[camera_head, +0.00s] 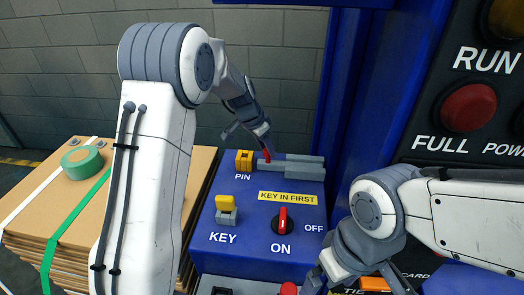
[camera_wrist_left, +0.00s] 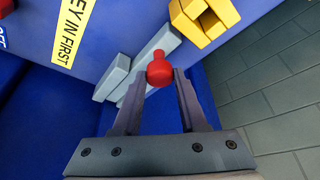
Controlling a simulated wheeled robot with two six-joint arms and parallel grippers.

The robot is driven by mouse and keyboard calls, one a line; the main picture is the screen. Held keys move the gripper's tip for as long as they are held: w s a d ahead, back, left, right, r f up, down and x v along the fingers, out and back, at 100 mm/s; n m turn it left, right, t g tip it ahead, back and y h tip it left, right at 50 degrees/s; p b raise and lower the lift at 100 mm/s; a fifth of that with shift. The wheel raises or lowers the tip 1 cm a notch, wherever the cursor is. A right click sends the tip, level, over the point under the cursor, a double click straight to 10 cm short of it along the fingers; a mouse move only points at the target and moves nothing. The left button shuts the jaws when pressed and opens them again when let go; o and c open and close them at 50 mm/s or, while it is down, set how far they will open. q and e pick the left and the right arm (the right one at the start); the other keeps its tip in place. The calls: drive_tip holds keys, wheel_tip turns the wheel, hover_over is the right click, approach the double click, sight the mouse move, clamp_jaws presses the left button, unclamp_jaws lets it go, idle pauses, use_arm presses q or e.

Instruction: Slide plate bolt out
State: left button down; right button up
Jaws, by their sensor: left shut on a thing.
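The plate bolt, a grey bar (camera_head: 290,171) with a red knob (camera_head: 267,157), lies on the blue panel beside the PIN label. In the left wrist view the red knob (camera_wrist_left: 160,72) sits between my fingertips, in front of the grey bolt blocks (camera_wrist_left: 155,50). My left gripper (camera_head: 262,148) comes down from above and is shut on the red knob. My right gripper (camera_head: 357,284) is low at the right, with its fingers apart; its tips are partly cut off by the lower edge.
A yellow pin block (camera_head: 244,161) stands just left of the bolt and also shows in the left wrist view (camera_wrist_left: 205,18). A yellow key (camera_head: 225,203) and a red ON/OFF switch (camera_head: 282,221) are on the panel (camera_head: 250,245). Green tape (camera_head: 82,159) lies on stacked boards at left.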

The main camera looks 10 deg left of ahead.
use_arm(q)
drive_tip(key=shift+a, duration=0.15)
drive_tip(key=shift+c, duration=2.2)
unclamp_jaws()
drive_tip(key=shift+a, duration=0.25)
drive_tip(key=shift+d, duration=0.25)
